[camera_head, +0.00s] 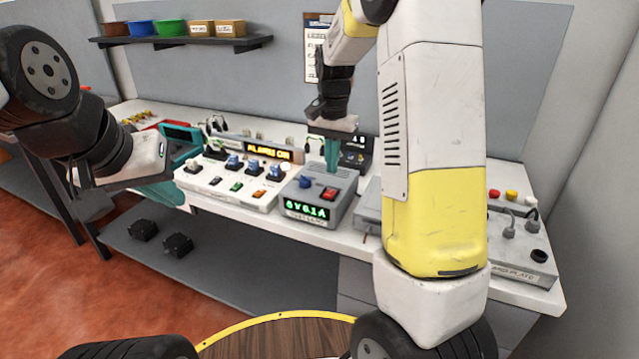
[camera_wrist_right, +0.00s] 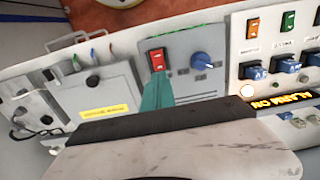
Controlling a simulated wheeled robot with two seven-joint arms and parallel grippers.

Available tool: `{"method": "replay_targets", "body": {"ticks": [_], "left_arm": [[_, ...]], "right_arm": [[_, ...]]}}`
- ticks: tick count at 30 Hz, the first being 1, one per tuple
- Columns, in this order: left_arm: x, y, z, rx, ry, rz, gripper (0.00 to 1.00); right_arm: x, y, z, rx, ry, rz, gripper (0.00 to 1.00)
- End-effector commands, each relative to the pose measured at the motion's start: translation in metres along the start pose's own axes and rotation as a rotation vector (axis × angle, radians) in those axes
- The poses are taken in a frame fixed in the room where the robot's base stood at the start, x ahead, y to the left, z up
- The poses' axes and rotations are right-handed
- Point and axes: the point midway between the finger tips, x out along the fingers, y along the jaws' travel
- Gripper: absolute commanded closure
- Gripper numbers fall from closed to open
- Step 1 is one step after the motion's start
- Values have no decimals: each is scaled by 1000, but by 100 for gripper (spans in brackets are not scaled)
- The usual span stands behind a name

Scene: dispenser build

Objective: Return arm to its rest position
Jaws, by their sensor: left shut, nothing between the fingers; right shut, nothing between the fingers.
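My right gripper (camera_head: 331,152) reaches down over the grey box (camera_head: 345,207), which has a green lit display, a red rocker switch (camera_head: 329,194) and a blue knob (camera_head: 305,182). Its teal fingers are shut and empty. In the right wrist view the shut fingertips (camera_wrist_right: 157,92) appear just beside the red switch (camera_wrist_right: 156,59); I cannot tell whether they touch it. My left gripper (camera_head: 168,193) is at the left, by the bench's front edge. Its teal fingers are shut with nothing held, and are partly hidden by its pale body.
A white panel (camera_head: 208,182) with several blue switches and an orange "ALARM ON" display (camera_head: 268,152) stands left of the grey box. A grey plate box (camera_head: 522,258) is at the right. A shelf (camera_head: 180,41) with bins hangs behind. Black blocks (camera_head: 178,245) lie on the lower shelf.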

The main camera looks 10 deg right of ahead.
Motion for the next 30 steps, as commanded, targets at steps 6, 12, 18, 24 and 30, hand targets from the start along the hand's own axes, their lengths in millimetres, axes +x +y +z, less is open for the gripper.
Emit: {"method": "replay_targets", "body": {"ticks": [6,12,18,24,30], "left_arm": [[0,0,0,0,0,0,100],[0,0,0,0,0,0,100],[0,0,0,0,0,0,100],[0,0,0,0,0,0,100],[0,0,0,0,0,0,100]], "right_arm": [[-13,0,0,0,1,-1,100],[-14,0,0,0,0,0,100],[-19,3,4,-11,3,-15,100],[-60,25,39,-115,47,-129,100],[-101,59,98,-290,157,-258,100]]}}
